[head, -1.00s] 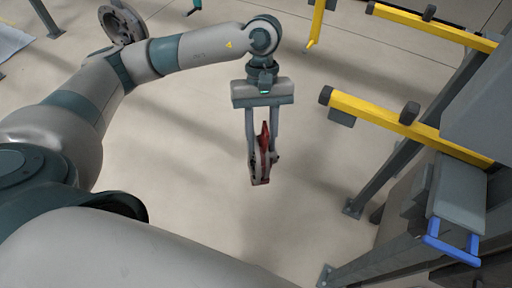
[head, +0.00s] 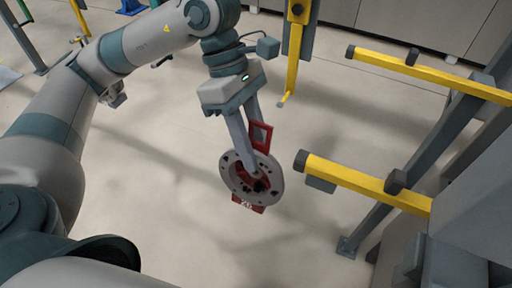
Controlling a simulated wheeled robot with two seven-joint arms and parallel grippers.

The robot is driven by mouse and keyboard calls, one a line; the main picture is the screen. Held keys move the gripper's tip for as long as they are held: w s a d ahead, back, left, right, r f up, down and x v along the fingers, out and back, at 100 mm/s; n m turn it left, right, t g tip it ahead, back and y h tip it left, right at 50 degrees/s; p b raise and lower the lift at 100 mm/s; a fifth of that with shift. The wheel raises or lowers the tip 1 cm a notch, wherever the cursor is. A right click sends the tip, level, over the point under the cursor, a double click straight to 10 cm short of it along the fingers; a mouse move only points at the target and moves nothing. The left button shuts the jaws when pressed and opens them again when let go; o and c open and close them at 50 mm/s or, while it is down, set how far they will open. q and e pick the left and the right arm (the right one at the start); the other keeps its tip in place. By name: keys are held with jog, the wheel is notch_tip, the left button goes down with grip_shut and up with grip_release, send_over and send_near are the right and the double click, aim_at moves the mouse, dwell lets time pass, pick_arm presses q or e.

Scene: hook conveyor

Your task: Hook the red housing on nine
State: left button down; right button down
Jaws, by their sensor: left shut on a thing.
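The red housing (head: 261,135) shows a grey round flange (head: 233,181) with holes, and a red tab below it with a marking too small to read surely. My left gripper (head: 254,160) is shut on the housing and holds it in the air, tilted, above the floor. A yellow hook (head: 292,62) hangs from above at the top, behind and to the right of the gripper, apart from the housing. No number nine can be read on it. My right gripper is not in view.
Two yellow bars reach in from the right; the nearer bar (head: 365,184) ends just right of the housing, and the farther bar (head: 430,74) lies behind. Grey posts carry them. Open floor (head: 150,200) lies below the left arm.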

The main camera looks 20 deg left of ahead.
pick_arm(q)
jog(key=shift+r, duration=0.3)
jog(key=shift+w, duration=0.25)
dwell(0.4)
jog(key=w+f, duration=0.2)
jog(key=w, duration=0.8)
jog(key=shift+w+d+p, duration=0.2)
jog(key=shift+w+p, duration=0.1)
jog(key=shift+w, duration=0.1)
dwell(1.6)
jog(key=shift+f, duration=0.1)
dwell(0.7)
